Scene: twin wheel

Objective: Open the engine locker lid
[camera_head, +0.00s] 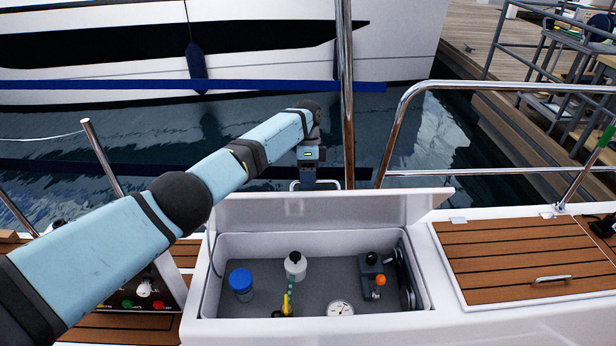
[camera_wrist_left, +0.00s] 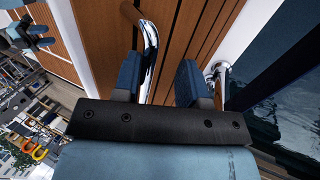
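The engine locker lid (camera_head: 330,208) stands raised at the back edge of the locker (camera_head: 428,290), its white inner face towards me. The locker is open below it. My left arm reaches across from the left, and my left gripper (camera_head: 308,177) is behind the lid's top edge, beside a chrome handle (camera_head: 336,184). In the left wrist view, the lid's wooden slatted face (camera_wrist_left: 110,30) carries this chrome handle (camera_wrist_left: 149,50). My left gripper's (camera_wrist_left: 158,80) two blue-padded fingers are apart, one on each side of the handle bar.
Inside the locker are a blue-capped jar (camera_head: 241,284), a white bottle (camera_head: 295,266), a gauge (camera_head: 341,308) and an orange-knobbed lever (camera_head: 379,281). A second wooden-topped lid (camera_head: 520,250) lies closed at right. Chrome rails (camera_head: 346,90) and water lie behind.

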